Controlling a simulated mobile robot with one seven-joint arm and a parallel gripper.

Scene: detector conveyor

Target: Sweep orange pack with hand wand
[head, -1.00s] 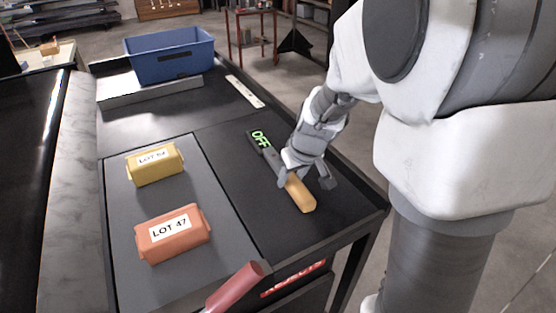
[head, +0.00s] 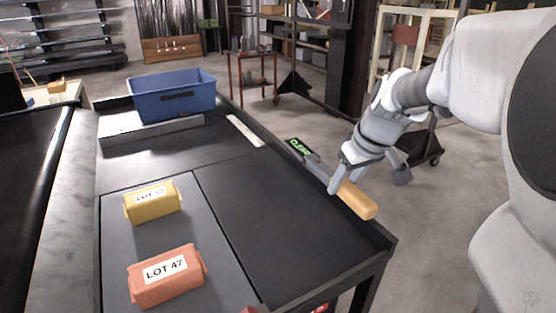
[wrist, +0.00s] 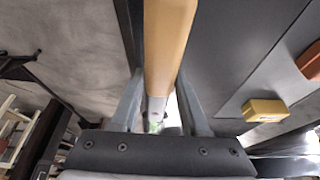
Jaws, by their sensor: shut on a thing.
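The orange pack (head: 166,284) with a "LOT 47" label lies on the grey mat (head: 222,262) at the front left of the table. The hand wand (head: 356,199) has an orange-yellow handle, a dark head and a green display reading "CLEAR". My gripper (head: 345,178) is shut on the wand's handle and holds it over the table's right edge, apart from the pack. In the wrist view the handle (wrist: 165,45) runs between my fingers, and part of the orange pack (wrist: 310,62) shows at the right edge.
A yellow lot pack (head: 153,204) sits behind the orange one and also shows in the wrist view (wrist: 264,109). A blue bin (head: 172,96) stands at the back. A conveyor (head: 28,190) runs along the left. The dark tabletop (head: 265,210) right of the mat is bare.

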